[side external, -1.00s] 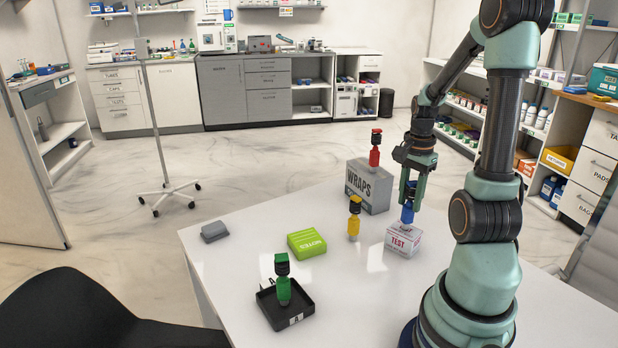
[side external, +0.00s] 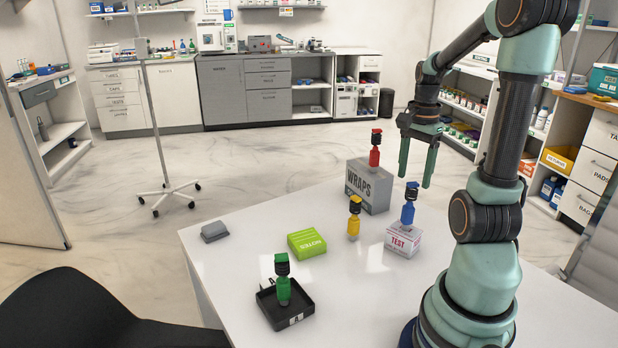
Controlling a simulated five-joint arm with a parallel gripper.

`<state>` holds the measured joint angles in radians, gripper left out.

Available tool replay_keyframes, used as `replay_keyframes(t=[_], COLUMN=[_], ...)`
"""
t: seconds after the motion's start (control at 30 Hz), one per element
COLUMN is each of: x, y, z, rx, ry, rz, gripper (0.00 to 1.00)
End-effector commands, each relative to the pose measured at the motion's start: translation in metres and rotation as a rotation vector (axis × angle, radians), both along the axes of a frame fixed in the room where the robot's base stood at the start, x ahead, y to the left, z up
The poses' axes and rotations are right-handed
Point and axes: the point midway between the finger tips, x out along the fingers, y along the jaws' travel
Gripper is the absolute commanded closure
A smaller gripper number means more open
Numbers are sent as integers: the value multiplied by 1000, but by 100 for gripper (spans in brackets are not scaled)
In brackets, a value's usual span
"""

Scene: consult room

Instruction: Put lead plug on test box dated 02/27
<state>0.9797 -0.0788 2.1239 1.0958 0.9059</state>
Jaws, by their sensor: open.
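A blue plug (side external: 408,205) with a dark top stands upright on the white test box (side external: 403,241), which is marked TEST in red; any date on it is too small to read. A yellow plug (side external: 354,218) stands on the table left of the box. A red plug (side external: 375,148) stands on the grey WRAPS box (side external: 370,186) behind. A green plug (side external: 283,280) stands in a black tray (side external: 307,308) labelled A at the front. Which plug is the lead plug I cannot tell. My gripper (side external: 415,177) is open and empty, above and slightly behind the blue plug, apart from it.
A green NOTES block (side external: 307,243) and a small grey block (side external: 215,231) lie on the white table (side external: 237,275). The table's left part is mostly clear. A black chair (side external: 66,315) stands at the front left edge.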

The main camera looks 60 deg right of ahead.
Motion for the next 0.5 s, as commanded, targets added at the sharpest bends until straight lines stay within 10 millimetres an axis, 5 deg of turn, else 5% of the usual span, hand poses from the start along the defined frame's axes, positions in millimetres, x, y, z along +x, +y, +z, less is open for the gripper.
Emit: replay_keyframes(t=[0.2,0.5], x=[0,16], y=[-1,16], z=[38,55], rx=[-3,-27], ry=[-2,-18], rz=[0,127], gripper=[32,32])
